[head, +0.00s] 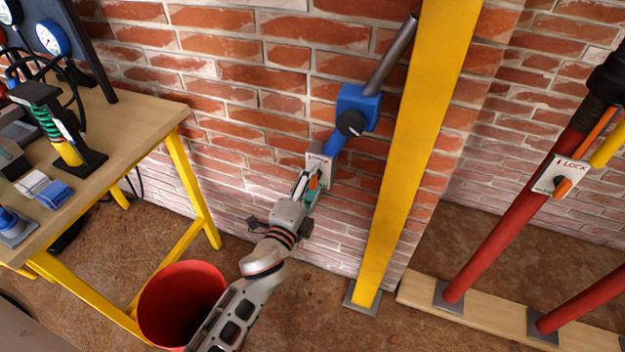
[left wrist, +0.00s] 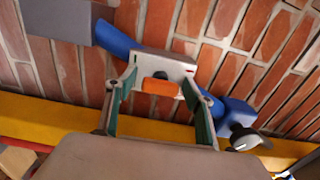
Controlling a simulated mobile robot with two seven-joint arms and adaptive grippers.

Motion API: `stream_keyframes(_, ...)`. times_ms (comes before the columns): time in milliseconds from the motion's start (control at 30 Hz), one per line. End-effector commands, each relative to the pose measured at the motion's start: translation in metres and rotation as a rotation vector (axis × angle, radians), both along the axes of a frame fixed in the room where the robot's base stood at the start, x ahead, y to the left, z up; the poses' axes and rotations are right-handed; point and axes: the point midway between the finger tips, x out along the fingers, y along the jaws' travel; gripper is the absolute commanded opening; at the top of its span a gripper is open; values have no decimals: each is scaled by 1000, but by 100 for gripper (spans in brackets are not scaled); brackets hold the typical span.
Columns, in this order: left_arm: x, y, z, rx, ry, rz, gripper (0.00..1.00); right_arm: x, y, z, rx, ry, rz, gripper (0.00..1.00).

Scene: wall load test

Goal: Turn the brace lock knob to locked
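The orange lock knob (left wrist: 160,87) sits on a light grey plate (left wrist: 165,66) of the blue wall brace; its bar lies crosswise in the left wrist view. In the head view the plate (head: 320,160) is at the lower end of the blue brace (head: 357,107), with the knob largely hidden by my gripper. My left gripper (head: 308,187) is at the plate. In the left wrist view its fingers (left wrist: 158,85) are open, one on either side of the knob, with gaps showing; contact cannot be told. My right gripper is not in view.
A black round knob (head: 350,123) sits on the brace above the plate. A yellow post (head: 415,150) stands close right. A second plate marked LOCK (head: 562,176) is on a red prop. A workbench (head: 130,130) and red bin (head: 180,295) stand left.

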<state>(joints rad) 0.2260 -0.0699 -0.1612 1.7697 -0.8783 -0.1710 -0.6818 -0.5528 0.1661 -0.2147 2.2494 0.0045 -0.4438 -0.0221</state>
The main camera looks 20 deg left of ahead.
Motion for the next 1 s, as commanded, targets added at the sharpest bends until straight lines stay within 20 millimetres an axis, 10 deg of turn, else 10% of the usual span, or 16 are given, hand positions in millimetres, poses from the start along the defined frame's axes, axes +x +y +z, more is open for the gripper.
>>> stream_keyframes(333,-12,1,-1,1,1,1,53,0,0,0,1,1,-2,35)
stream_keyframes(1000,-116,4,0,0,1,1,53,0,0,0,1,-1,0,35)
